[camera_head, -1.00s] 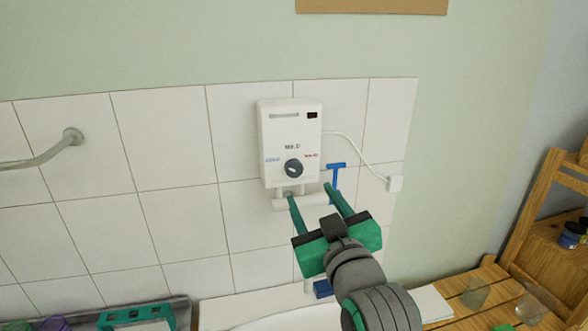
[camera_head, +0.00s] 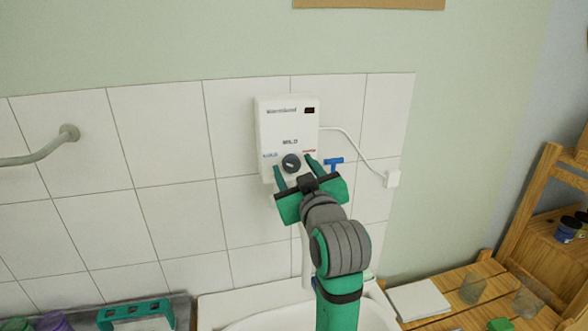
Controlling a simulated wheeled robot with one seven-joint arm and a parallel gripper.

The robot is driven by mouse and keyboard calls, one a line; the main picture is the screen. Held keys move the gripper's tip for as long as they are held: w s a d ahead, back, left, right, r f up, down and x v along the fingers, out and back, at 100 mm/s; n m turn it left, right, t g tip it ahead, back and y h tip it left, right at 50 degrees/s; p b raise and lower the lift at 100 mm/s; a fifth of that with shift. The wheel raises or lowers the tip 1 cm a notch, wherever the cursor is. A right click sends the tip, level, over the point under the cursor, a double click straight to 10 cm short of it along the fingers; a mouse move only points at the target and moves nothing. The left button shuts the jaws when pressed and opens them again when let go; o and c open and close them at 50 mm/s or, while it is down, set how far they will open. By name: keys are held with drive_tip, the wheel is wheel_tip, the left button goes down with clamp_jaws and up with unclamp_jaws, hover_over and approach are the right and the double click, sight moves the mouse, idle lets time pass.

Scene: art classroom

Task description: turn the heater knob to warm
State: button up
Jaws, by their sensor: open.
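The white heater (camera_head: 268,125) hangs on the tiled wall near the middle of the view. Its dark round knob (camera_head: 291,162) sits low on the front, with a blue label to its left, a red label to its right and a black one above. The knob's pointer is too small to read surely. My green gripper (camera_head: 294,167) is open, its two fingers reaching up toward the heater, one on each side of the knob's lower part. I cannot tell whether they touch it. The gripper body hides the heater's underside and pipes.
A blue tap handle (camera_head: 334,164) is close to the right of my gripper. A white cable runs to a wall outlet (camera_head: 392,179). A sink (camera_head: 280,318) lies below. A wooden rack (camera_head: 548,220) stands at right, and a grey rail (camera_head: 40,155) is at left.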

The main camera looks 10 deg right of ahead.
drive_tip(key=shift+w, duration=0.1)
drive_tip(key=c, duration=1)
drive_tip(key=shift+a, duration=0.1)
drive_tip(key=shift+c, duration=0.2)
